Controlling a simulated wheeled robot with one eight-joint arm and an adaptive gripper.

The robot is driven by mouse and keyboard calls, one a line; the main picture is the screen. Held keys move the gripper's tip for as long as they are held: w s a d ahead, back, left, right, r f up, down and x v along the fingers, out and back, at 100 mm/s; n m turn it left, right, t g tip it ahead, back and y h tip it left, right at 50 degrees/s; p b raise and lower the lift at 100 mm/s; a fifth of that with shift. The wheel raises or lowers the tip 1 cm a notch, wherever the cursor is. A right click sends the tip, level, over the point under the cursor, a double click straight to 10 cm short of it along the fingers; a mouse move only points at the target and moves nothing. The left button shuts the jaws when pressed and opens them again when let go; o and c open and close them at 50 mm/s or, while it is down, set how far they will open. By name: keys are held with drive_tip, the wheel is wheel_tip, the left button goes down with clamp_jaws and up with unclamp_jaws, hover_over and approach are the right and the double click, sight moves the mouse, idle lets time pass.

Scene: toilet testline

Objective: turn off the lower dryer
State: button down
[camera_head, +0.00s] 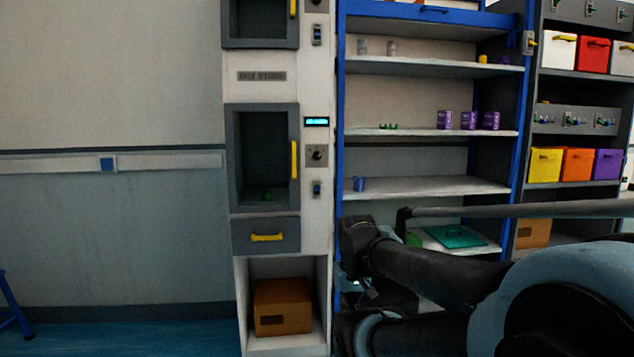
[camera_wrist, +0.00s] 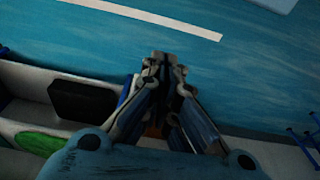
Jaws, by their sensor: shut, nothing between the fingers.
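The lower dryer (camera_head: 232,160) is a grey-framed window unit in a white column, with a yellow upright handle (camera_head: 294,160). A small green thing lies inside it. To its right are a lit cyan display (camera_head: 316,121), a dark knob on a grey plate (camera_head: 317,153) and a small blue switch (camera_head: 316,188). The switch's exact position is too small to tell. My gripper (camera_wrist: 166,62) is shut and empty in the wrist view, over the blue floor. In the head view my arm is low right of the column, apart from the controls; the fingers cannot be made out there.
An upper dryer (camera_head: 262,43) sits above, with its own switch (camera_head: 317,34). Below are a drawer (camera_head: 266,236) and a cardboard box (camera_head: 282,306). A blue-framed shelf (camera_head: 430,66) with purple cans stands at right. The floor left of the column is mostly clear.

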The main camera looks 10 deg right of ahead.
drive_tip(key=w+r+t, duration=0.3)
drive_tip(key=w+r, duration=1.3)
drive_tip(key=w, duration=0.3)
drive_tip(key=t, duration=0.4)
approach(317, 188)
drive_tip(key=r, duration=0.4)
drive_tip(key=shift+w+d, duration=0.2)
drive_tip(key=shift+d, duration=0.05)
drive_tip(key=shift+w, duration=0.1)
drive_tip(key=x, duration=0.9)
drive_tip(key=shift+w+f, duration=0.25)
drive_tip(key=shift+w, duration=0.05)
